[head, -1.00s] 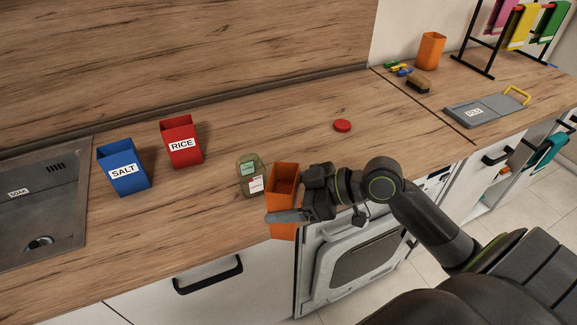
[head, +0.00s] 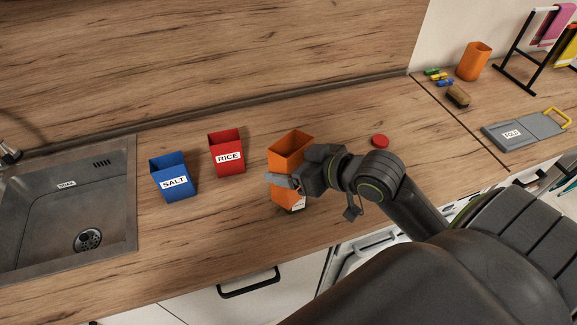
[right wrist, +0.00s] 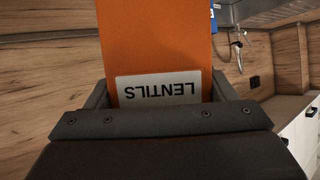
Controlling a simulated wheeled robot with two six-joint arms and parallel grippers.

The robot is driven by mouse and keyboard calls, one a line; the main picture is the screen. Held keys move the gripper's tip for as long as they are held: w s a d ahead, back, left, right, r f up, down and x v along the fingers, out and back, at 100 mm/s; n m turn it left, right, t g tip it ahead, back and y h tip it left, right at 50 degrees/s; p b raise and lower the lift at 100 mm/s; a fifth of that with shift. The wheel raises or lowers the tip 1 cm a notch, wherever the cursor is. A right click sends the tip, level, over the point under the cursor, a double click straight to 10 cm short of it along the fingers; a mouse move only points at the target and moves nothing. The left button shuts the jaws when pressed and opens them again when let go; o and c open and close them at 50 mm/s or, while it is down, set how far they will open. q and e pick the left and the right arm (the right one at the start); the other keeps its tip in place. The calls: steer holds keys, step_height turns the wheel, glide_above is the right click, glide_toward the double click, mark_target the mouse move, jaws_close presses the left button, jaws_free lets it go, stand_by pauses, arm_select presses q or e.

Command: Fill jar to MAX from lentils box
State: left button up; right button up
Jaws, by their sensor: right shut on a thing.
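The orange lentils box (head: 287,160) is held over the counter by my right gripper (head: 288,184), which is shut on it. Its open top faces up, with little or no tilt visible. In the right wrist view, the box (right wrist: 155,45) stands between the fingers with its LENTILS label upside down. The jar is almost wholly hidden behind the box and gripper; a pale label edge (head: 299,206) at the box's lower right seems to be the jar's. Its fill level and MAX mark cannot be seen. A round red lid (head: 380,141) lies to the right. My left gripper is not in view.
The blue SALT box (head: 173,178) and red RICE box (head: 227,153) stand to the left, beside the sink (head: 60,215). At the right are an orange container (head: 473,61), a brush (head: 458,95), a grey board with yellow handle (head: 520,131) and a rack. The front counter is clear.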

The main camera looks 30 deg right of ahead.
steer(key=shift+w+a+r, duration=0.1)
steer(key=shift+w, duration=0.25)
steer(key=shift+s, duration=0.1)
steer(key=shift+s+d+f+m+g+b, duration=0.2)
steer(key=shift+s+f+b, duration=0.2)
steer(key=shift+f+b, duration=0.2)
steer(key=shift+s+d+f+m+g+b, duration=0.1)
steer(key=shift+s+f+g+b, duration=0.1)
steer(key=shift+s+f+b, duration=0.25)
steer(key=shift+w+a+f+b, duration=0.15)
steer(key=shift+f+b, duration=0.25)
steer(key=shift+f, duration=0.05)
steer(key=shift+r, duration=0.2)
steer(key=shift+f, duration=0.4)
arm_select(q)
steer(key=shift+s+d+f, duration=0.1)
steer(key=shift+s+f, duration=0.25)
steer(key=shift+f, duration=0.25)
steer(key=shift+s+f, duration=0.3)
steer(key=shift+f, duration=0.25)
arm_select(e)
steer(key=shift+f, duration=0.15)
arm_select(q)
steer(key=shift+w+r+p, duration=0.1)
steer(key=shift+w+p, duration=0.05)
steer(key=shift+p, duration=0.15)
arm_select(e)
steer(key=shift+a+f+g, duration=0.1)
steer(key=shift+f+g, duration=0.3)
steer(key=shift+f, duration=0.25)
